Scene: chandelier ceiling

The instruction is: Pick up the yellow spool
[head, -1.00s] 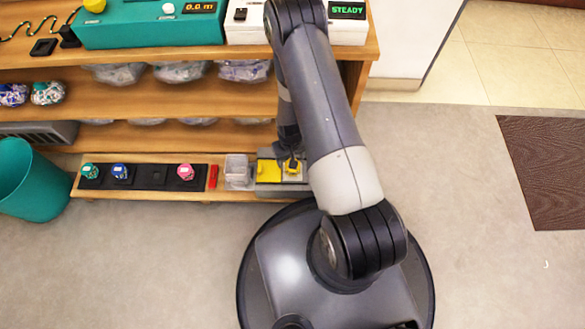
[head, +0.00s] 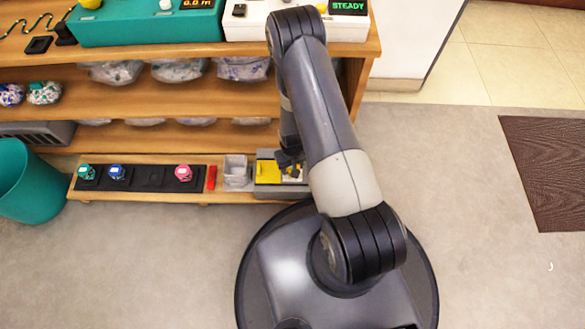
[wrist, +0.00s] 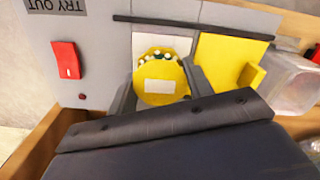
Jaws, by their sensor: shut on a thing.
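The yellow spool (wrist: 161,84) shows in the wrist view as a round yellow disc with a pale label and a green and white band at its edge. My gripper (wrist: 160,92) has one finger on each side of it and is shut on it. The spool is at the pale bay of a grey "TRY OUT" box (wrist: 105,60), beside a yellow panel (wrist: 222,62). I cannot tell whether it touches the bay. In the head view, my gripper (head: 290,165) is low at the shelf, and the spool is mostly hidden beneath it.
A red switch (wrist: 66,60) is on the box. Left of the box in the head view are a clear container (head: 236,170), a red piece (head: 212,178) and a black strip (head: 150,178) with green, blue and pink spools. Shelf boards rise behind; a teal bin (head: 25,180) stands left.

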